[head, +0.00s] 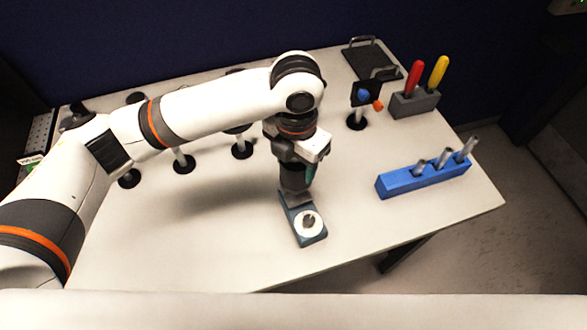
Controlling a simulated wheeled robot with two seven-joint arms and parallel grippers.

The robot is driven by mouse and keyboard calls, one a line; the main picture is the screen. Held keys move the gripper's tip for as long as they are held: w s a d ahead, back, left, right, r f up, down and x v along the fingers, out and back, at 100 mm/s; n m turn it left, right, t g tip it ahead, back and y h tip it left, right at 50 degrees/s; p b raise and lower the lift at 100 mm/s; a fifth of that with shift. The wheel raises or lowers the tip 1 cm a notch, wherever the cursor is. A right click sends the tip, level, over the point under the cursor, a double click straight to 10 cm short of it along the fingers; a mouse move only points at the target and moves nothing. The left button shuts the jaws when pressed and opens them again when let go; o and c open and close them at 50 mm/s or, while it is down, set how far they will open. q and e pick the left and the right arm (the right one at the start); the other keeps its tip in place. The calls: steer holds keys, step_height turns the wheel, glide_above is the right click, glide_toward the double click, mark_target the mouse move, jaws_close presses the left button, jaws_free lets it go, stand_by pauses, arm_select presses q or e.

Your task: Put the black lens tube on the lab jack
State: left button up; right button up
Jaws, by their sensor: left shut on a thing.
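My left gripper (298,160) points down near the middle of the table, shut on a dark cylinder that looks like the black lens tube (293,180). The gripper hides the tube's upper part. A small blue-grey block with a white round disc on its near end, which looks like the lab jack (317,238), sits on the table just below the tube in the picture. The tube's lower end overlaps the far end of this block; I cannot tell whether they touch. My right gripper is not in view.
A blue rack (400,186) with several metal rods stands to the right. Behind it are a grey holder (415,104) with red and yellow handled tools, a post mount (356,121) and a black tray (367,60). Black-based posts (184,163) stand behind my arm. The front table is clear.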

arm_select(q)
steer(key=shift+w+f, duration=0.1)
steer(key=shift+f, duration=0.6)
step_height(320, 180, down, 4)
steer(key=shift+w+r+p, duration=0.1)
steer(key=shift+r+p, duration=0.05)
steer(key=shift+p, duration=0.35)
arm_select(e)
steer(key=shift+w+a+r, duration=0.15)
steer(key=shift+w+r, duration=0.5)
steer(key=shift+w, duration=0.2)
arm_select(q)
steer(key=o, duration=1.1)
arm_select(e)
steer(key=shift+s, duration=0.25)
